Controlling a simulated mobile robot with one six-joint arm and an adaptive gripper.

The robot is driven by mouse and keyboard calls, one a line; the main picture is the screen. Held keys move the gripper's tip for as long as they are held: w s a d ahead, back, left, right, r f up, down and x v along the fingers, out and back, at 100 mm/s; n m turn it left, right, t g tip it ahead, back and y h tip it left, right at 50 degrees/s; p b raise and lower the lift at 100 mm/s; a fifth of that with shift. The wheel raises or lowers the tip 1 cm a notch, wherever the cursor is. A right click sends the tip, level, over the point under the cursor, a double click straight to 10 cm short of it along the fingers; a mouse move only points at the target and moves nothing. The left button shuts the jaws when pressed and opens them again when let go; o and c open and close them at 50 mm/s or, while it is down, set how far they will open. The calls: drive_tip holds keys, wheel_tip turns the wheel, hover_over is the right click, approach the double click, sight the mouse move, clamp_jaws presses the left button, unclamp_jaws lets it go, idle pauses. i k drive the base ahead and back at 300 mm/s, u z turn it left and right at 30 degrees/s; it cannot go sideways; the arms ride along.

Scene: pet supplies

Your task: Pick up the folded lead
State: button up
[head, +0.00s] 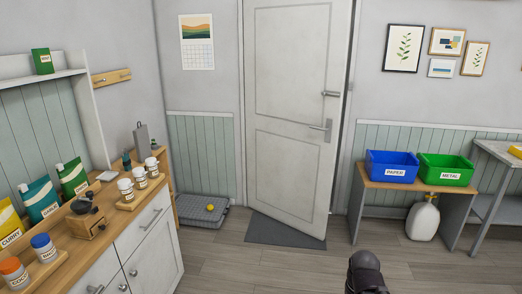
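I cannot make out a folded lead anywhere in the head view. My gripper is not in view. Only a dark rounded part of my arm shows at the bottom edge, right of centre.
A wooden-topped counter (107,205) at left holds pouches, jars and a grinder (88,218). Blue (391,167) and green (446,170) bins stand on a bench at right. The middle floor is clear.

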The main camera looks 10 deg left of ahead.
sight(126, 161)
drive_tip(key=z, duration=0.05)
drive_tip(key=i, duration=1.55)
drive_tip(key=u, duration=0.4)
drive_tip(key=i, duration=0.75)
drive_tip(key=u, duration=0.75)
drive_tip(key=i, duration=0.55)
drive_tip(key=u, duration=0.8)
drive_tip(key=i, duration=0.65)
drive_tip(key=u, duration=0.35)
